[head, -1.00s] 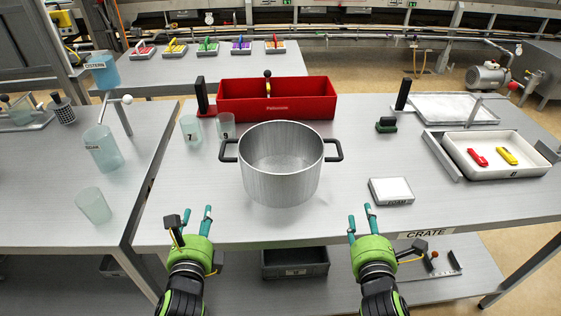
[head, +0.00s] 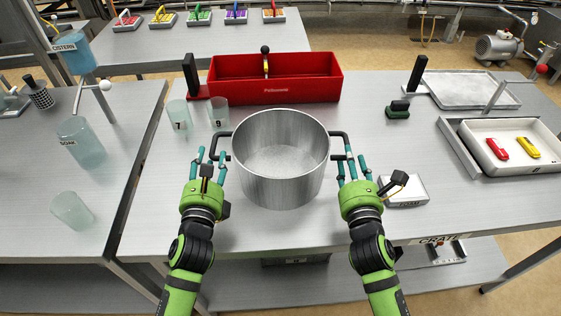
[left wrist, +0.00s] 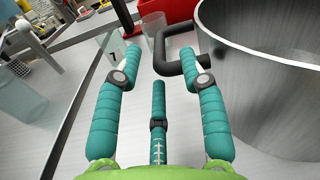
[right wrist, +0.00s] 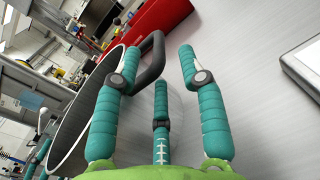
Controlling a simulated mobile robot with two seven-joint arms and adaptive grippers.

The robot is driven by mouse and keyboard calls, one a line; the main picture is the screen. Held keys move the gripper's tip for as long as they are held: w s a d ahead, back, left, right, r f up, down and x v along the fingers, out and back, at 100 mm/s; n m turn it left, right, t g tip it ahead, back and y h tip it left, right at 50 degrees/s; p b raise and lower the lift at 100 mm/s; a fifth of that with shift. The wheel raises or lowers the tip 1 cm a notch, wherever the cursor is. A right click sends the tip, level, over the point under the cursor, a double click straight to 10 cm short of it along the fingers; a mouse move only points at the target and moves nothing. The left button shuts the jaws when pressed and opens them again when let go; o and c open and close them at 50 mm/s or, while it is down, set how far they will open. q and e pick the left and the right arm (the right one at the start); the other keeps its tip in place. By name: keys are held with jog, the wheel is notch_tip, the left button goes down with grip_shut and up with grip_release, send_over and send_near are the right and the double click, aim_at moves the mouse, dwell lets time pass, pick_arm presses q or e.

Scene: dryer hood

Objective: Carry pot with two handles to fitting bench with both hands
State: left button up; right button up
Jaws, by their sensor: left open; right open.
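A steel pot (head: 281,180) with two dark side handles stands upright on the metal bench (head: 300,225). My left gripper (head: 211,160) is open just left of the pot. In the left wrist view the left handle (left wrist: 170,66) lies just beyond the open fingers (left wrist: 158,68), near the right finger. My right gripper (head: 353,162) is open just right of the pot. In the right wrist view the right handle (right wrist: 153,60) passes near the left finger of the open gripper (right wrist: 158,65). I cannot tell whether either gripper touches its handle.
A red toolbox (head: 300,90) stands behind the pot, with two glass beakers (head: 218,113) to its left. A white box (head: 405,190) lies close to my right gripper. A tray with red and yellow items (head: 465,150) is at right.

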aim_at(216, 134)
pick_arm(q)
jog(key=w, duration=0.5)
jog(key=shift+w, duration=0.3)
pick_arm(e)
jog(key=w, duration=0.5)
jog(key=shift+w, duration=0.3)
pick_arm(q)
jog(key=shift+s, duration=0.1)
jog(key=shift+c, duration=0.4)
pick_arm(e)
jog(key=shift+s, duration=0.1)
jog(key=shift+c, duration=0.4)
pick_arm(q)
grip_shut()
pick_arm(e)
grip_shut()
